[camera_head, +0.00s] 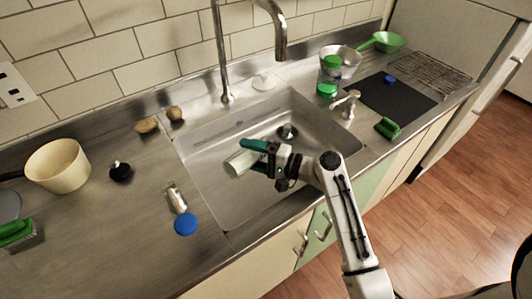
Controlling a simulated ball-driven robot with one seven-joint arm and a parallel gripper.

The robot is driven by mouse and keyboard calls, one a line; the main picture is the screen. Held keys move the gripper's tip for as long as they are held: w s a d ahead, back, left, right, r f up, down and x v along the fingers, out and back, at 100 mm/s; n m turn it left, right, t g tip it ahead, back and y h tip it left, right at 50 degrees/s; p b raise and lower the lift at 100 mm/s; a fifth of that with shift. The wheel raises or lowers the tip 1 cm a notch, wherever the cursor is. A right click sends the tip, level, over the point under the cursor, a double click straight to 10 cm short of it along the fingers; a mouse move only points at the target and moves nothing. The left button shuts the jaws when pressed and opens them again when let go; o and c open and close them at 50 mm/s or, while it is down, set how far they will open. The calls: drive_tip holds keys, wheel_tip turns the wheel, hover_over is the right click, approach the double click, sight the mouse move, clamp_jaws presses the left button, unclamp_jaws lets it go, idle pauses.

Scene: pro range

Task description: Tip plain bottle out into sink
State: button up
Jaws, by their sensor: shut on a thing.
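My gripper (259,156) reaches over the sink (222,201) from the front right. Its fingers are shut on a pale, whitish bottle (241,163), which lies tilted far over, nearly on its side, with its free end pointing left. The bottle is over the sink's basin; I cannot tell how high above the floor it is or whether liquid is coming out. Part of the bottle is hidden by my gripper. A dark drain fitting (288,131) shows in the basin behind my gripper.
A tall metal faucet (223,60) rises behind the sink. To the left are a cream pot (58,166), a black stopper (121,172), a small metallic item (177,199) and a blue disc (186,224). To the right are a soap dispenser (346,104), green-lidded jar (326,90), and black mat (393,101).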

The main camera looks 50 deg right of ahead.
drive_tip(key=shift+d+r+m, duration=0.1)
drive_tip(key=shift+r+m, duration=0.05)
drive_tip(key=shift+m, duration=0.25)
